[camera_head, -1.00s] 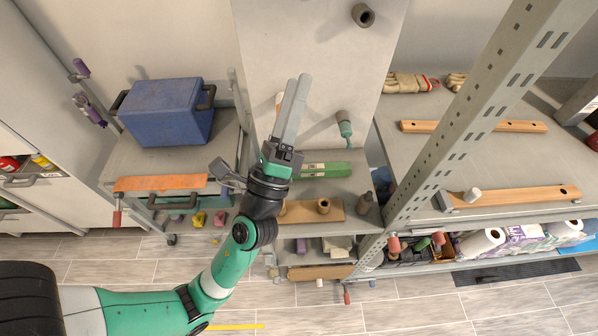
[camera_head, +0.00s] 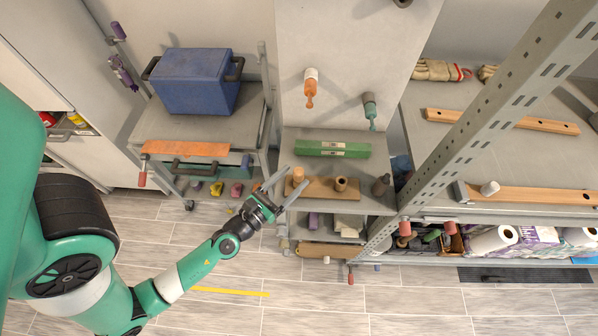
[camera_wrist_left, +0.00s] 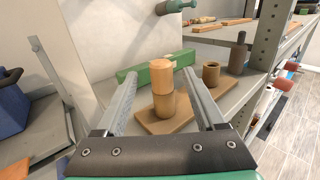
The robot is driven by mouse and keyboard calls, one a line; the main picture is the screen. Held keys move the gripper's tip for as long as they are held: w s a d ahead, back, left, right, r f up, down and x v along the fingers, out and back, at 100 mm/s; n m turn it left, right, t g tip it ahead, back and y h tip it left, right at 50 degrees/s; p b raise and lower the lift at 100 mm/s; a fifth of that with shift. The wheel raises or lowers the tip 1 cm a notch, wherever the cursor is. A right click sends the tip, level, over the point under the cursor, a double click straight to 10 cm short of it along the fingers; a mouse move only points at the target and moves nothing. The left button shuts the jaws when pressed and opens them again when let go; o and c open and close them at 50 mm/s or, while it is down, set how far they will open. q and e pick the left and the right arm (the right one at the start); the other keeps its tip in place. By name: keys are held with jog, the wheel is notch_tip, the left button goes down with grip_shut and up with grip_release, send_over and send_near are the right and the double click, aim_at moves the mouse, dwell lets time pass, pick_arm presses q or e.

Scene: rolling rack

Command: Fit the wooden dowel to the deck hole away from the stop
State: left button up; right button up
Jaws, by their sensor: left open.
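The wooden dowel (camera_head: 298,175) looks like a light-topped upright cylinder in the left socket of a small wooden base (camera_head: 321,191). The left wrist view shows it (camera_wrist_left: 162,88) between my spread fingers, with a gap on each side. My left gripper (camera_head: 297,176) is open and empty, its tips close to the dowel. The base's other socket (camera_head: 341,184) is a hollow ring. My right gripper is out of view.
A green block (camera_head: 332,148) lies behind the base, and a dark bottle-like object (camera_head: 381,185) stands to its right. A perforated rack post (camera_head: 455,155) divides the two shelves. A blue cooler (camera_head: 195,80) sits at left.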

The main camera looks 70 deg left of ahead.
aim_at(302, 170)
pick_arm(q)
jog(key=shift+w+a, duration=0.25)
jog(key=shift+w, duration=0.15)
jog(key=shift+w+a, duration=0.1)
jog(key=shift+w, duration=0.1)
jog(key=p+x, duration=0.1)
jog(key=x, duration=0.3)
jog(key=shift+w+r+p, duration=0.1)
jog(key=shift+r+p, duration=0.1)
jog(key=shift+p, duration=0.1)
jog(key=shift+w+a+f, duration=0.1)
jog(key=shift+w, duration=0.15)
grip_shut()
